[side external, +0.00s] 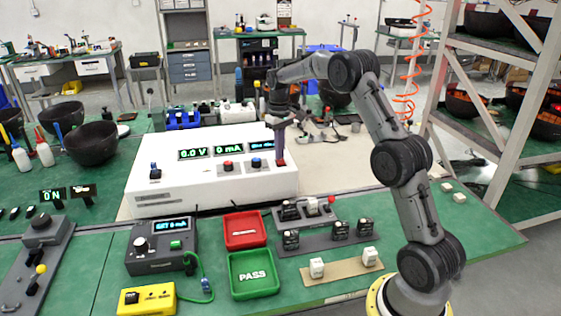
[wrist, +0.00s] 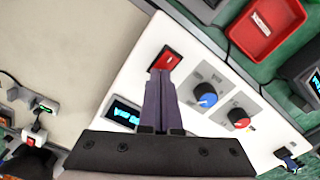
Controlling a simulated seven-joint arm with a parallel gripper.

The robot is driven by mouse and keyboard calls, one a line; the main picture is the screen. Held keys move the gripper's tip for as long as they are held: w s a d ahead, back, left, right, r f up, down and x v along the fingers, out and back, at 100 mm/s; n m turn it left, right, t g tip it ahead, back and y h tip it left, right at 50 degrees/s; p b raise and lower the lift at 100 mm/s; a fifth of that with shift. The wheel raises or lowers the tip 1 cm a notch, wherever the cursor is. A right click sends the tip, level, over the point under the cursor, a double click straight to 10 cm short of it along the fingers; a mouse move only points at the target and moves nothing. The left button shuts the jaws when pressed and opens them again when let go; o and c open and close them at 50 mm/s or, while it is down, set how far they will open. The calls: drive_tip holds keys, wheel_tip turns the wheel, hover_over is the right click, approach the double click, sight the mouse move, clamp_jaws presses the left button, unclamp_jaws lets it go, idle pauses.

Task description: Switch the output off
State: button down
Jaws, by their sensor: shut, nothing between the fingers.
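The white power supply box (side external: 215,183) has a front panel with green readouts of about 6.0 V and 0 mA, and a third display with blue text too small to read. A red rocker switch (wrist: 166,58) sits at one end of the panel, and it also shows at the right end in the side view (side external: 281,163). My gripper (side external: 281,157) points down at the switch. In the wrist view its fingers (wrist: 160,76) are together and empty, with the tips right at the switch's edge. I cannot tell whether they touch it or which way the rocker is tipped.
A blue knob (wrist: 206,97) and a red knob (wrist: 240,121) sit beside the switch. In front of the box are a red tray (side external: 245,231), a green PASS tray (side external: 254,274) and a dark meter unit (side external: 160,246). Black bowls (side external: 90,143) stand at the left.

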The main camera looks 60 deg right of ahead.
wheel_tip(320, 180, up, 7)
drive_tip(key=shift+f, duration=0.2)
idle(0.6)
drive_tip(key=s+a+r+n+t, duration=0.2)
drive_tip(key=a+r, duration=0.6)
drive_tip(key=r, duration=0.3)
drive_tip(key=s+a+r+n+t, duration=0.1)
drive_tip(key=s+a+r, duration=0.2)
drive_tip(key=s+a, duration=0.2)
drive_tip(key=s+a+r+t, duration=0.1)
drive_tip(key=s+a+r, duration=0.2)
drive_tip(key=s+a, duration=0.2)
drive_tip(key=s+a+f+t, duration=0.1)
drive_tip(key=s+a+f, duration=0.15)
drive_tip(key=s, duration=0.35)
drive_tip(key=s+a+f, duration=0.1)
drive_tip(key=s+a, duration=0.2)
drive_tip(key=s, duration=0.3)
drive_tip(key=s+a+f, duration=0.1)
drive_tip(key=s+f, duration=0.5)
drive_tip(key=f, duration=0.3)
drive_tip(key=shift+s+a+t, duration=0.3)
drive_tip(key=shift+s, duration=0.05)
